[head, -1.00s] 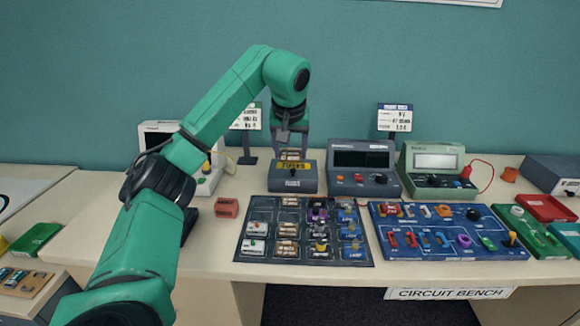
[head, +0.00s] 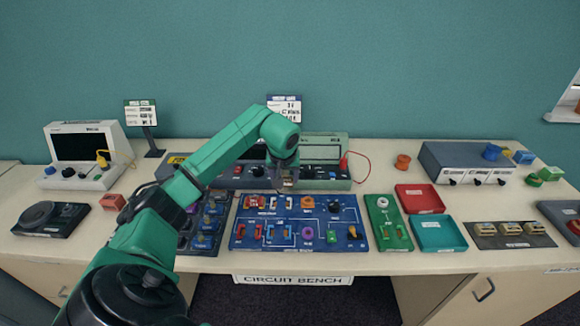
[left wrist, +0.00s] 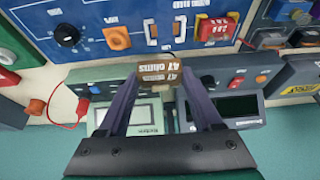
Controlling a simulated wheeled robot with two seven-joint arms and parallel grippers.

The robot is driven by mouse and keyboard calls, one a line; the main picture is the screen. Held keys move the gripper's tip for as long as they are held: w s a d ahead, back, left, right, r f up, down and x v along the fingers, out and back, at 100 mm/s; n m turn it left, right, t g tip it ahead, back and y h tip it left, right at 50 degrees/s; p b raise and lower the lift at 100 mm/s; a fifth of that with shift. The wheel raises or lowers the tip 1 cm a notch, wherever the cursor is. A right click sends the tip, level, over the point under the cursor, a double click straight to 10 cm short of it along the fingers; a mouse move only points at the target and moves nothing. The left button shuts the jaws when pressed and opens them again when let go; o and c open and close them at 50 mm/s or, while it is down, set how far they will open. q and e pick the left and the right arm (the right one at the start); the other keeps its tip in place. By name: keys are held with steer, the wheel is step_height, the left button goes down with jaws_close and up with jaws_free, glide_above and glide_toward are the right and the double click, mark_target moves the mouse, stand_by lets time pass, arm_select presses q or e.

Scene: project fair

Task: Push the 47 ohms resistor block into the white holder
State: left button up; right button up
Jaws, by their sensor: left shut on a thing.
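My left gripper (head: 288,181) is shut on the 47 ohms resistor block (left wrist: 159,73), a brown block with pale lettering. The gripper and block are above the back edge of the blue circuit board (head: 350,238). The white holder (left wrist: 165,32) shows in the left wrist view as two white upright pieces on the board, with 47 ohms printed beside it. It sits between a red block and an orange part. In the head view the holder (head: 281,203) is just in front of the gripper. The block is apart from the holder. My right gripper is not in view.
A red block (head: 256,200) and an orange part (head: 307,202) flank the holder. Meters, including a green one (head: 322,152), stand behind the board. A green board (head: 388,222), a red tray (head: 420,198) and a teal tray (head: 438,233) lie to the right.

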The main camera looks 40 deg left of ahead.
arm_select(q)
steer(key=a+f+b, duration=0.1)
steer(key=s+f+b, duration=0.1)
steer(key=shift+s+a+f, duration=0.15)
steer(key=shift+a+f, duration=0.15)
steer(key=shift+a, duration=0.05)
steer(key=f+b, duration=0.3)
steer(key=f, duration=0.1)
steer(key=shift+w+d, duration=0.35)
steer(key=shift+d, duration=0.05)
steer(key=shift+s+a+f+b, duration=0.15)
steer(key=shift+f+b, duration=0.25)
steer(key=shift+f, duration=0.05)
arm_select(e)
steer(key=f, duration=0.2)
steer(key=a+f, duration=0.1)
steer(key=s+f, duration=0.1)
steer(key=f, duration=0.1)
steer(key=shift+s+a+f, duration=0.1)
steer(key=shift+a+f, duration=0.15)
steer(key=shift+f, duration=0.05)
arm_select(q)
steer(key=shift+r, duration=0.15)
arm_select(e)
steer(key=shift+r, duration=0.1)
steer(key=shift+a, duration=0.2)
